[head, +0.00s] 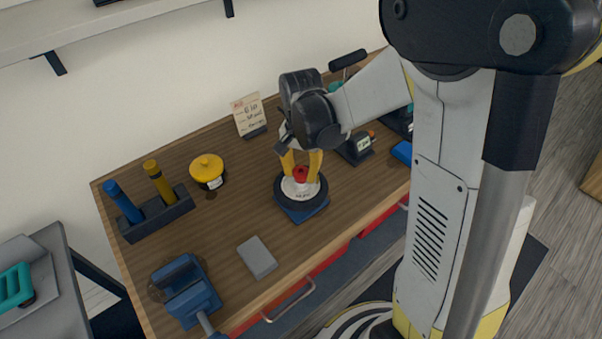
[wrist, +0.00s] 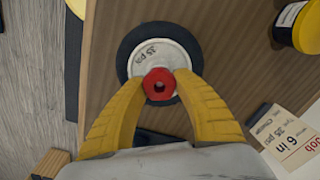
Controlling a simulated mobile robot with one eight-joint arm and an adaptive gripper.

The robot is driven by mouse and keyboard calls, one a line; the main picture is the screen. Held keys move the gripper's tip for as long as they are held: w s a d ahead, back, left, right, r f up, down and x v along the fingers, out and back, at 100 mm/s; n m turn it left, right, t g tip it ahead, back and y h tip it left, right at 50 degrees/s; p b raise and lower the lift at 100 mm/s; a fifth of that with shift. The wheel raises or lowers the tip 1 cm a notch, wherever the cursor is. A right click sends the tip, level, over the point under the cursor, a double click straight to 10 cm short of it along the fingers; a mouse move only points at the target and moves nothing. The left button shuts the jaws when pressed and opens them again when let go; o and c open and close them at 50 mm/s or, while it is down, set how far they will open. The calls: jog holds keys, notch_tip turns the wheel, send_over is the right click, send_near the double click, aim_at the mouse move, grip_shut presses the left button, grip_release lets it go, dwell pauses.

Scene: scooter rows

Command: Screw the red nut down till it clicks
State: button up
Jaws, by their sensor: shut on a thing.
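The red nut (head: 300,173) sits at the centre of a small wheel (head: 290,195) with a black tyre and a pale hub, on a dark blue base (head: 304,213) on the bench. In the wrist view my gripper (wrist: 160,87) is shut on the nut. The thread under the nut is hidden.
A wooden bench (head: 215,235) holds a blue vise (head: 187,291), a grey block (head: 257,258), a yellow-lidded tin (head: 207,171), a rack with blue and yellow handled tools (head: 157,214), and a note card (head: 249,114). A small device (head: 357,147) stands right of the wheel. Bare wood lies left of the wheel.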

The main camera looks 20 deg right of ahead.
aim_at(300, 172)
jog(key=m, duration=0.3)
jog(key=shift+m, duration=0.4)
jog(key=m+b, duration=0.1)
jog(key=m, duration=0.2)
jog(key=shift+m, duration=0.4)
jog(key=m, duration=0.3)
jog(key=shift+a+m, duration=0.1)
jog(key=shift+m, duration=0.3)
jog(key=m, duration=0.3)
jog(key=shift+m, duration=0.4)
jog(key=o, duration=1.1)
jog(key=shift+w, duration=0.2)
jog(key=shift+s+r, duration=0.1)
jog(key=shift+r, duration=0.05)
notch_tip(300, 172, up, 12)
